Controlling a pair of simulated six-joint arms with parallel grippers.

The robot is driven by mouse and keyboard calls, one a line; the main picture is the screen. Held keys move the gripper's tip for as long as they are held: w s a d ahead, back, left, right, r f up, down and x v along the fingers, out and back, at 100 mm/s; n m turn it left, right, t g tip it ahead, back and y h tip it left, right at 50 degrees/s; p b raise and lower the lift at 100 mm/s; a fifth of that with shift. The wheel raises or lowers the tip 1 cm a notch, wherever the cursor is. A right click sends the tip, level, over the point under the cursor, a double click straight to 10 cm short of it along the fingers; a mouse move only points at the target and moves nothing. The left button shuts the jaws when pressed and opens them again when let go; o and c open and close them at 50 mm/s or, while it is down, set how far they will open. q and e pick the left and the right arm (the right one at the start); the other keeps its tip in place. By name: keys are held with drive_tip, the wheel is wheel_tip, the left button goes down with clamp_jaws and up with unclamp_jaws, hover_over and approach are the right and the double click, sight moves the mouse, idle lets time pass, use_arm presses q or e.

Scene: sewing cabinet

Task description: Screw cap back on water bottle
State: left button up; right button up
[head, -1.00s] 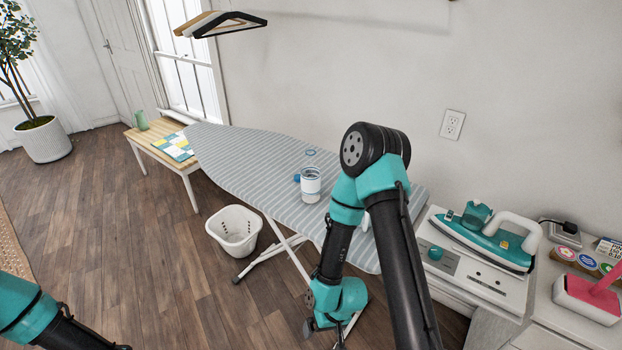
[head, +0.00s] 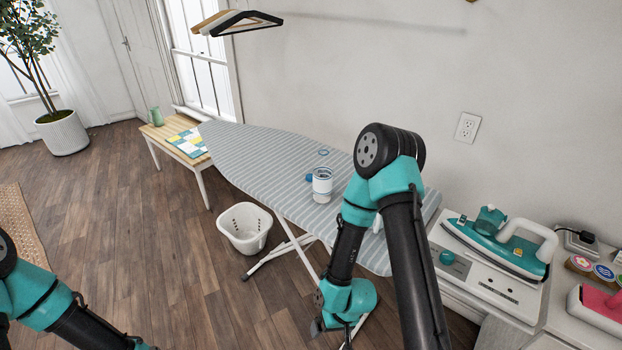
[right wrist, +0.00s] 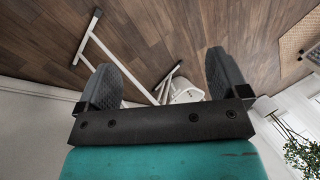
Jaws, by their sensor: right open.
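A white, bottle-like container (head: 322,187) with a blue band near its top stands upright on the striped ironing board (head: 260,165). A small blue piece (head: 309,178), possibly the cap, lies against or just beside its left side. A thin blue ring (head: 323,152) lies farther back on the board. My right gripper (head: 325,326) hangs low in front of the board, well below and apart from the container. In the right wrist view the right gripper (right wrist: 166,75) is open and empty, pointing toward the floor. My left arm enters at lower left; its gripper is out of frame.
A white basket (head: 245,228) stands on the floor beside the board's legs. A teal iron (head: 495,245) sits on a white unit at the right. A small wooden table (head: 156,132) stands at the board's far left end.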

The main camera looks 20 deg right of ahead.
drive_tip(key=c, duration=0.5)
